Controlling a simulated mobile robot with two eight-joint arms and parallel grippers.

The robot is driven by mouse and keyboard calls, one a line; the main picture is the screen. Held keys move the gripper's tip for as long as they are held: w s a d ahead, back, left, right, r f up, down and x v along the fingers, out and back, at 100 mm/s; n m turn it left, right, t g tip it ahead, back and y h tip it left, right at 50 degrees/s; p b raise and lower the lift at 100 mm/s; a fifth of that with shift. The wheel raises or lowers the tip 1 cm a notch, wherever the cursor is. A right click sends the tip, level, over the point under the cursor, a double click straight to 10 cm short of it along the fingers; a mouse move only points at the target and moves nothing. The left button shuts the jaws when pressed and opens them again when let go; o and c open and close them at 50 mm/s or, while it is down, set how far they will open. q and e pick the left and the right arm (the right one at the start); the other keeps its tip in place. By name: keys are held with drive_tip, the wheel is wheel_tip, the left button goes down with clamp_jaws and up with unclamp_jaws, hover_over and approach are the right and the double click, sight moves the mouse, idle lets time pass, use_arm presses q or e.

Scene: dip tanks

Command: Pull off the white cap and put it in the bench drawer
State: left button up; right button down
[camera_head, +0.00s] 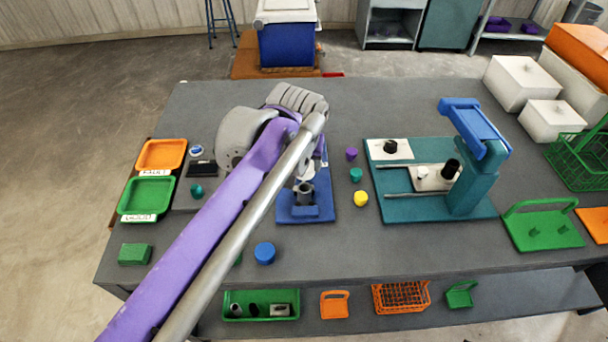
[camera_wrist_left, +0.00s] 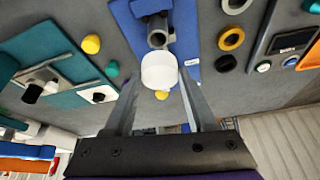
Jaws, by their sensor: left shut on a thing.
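The white cap (camera_wrist_left: 159,72) is between the fingers of my left gripper (camera_wrist_left: 160,77), which is shut on it. In the head view only a bit of white cap (camera_head: 306,172) shows beside my arm. A grey tube (camera_wrist_left: 157,36) stands in a blue fixture (camera_wrist_left: 186,25). Its dark open mouth shows in the left wrist view, with the cap clear of the mouth. In the head view the grey tube (camera_head: 304,193) and blue fixture (camera_head: 324,204) are partly behind my left arm. My right gripper is out of view. I cannot make out a drawer.
A teal press (camera_head: 474,185) stands right of the fixture. Purple, teal and yellow pieces (camera_head: 361,198) lie between them. Orange (camera_head: 139,155) and green trays (camera_head: 124,205) are at the left. A green bin (camera_head: 232,316) sits low at the front. The front bench middle is fairly clear.

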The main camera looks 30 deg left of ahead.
sight(305, 161)
use_arm(q)
wheel_tip(305, 161, up, 3)
drive_tip(key=shift+r+p, duration=0.1)
drive_tip(key=shift+p, duration=0.2)
drive_tip(key=shift+r+p, duration=1.55)
drive_tip(key=shift+r, duration=0.4)
drive_tip(key=shift+f, duration=0.1)
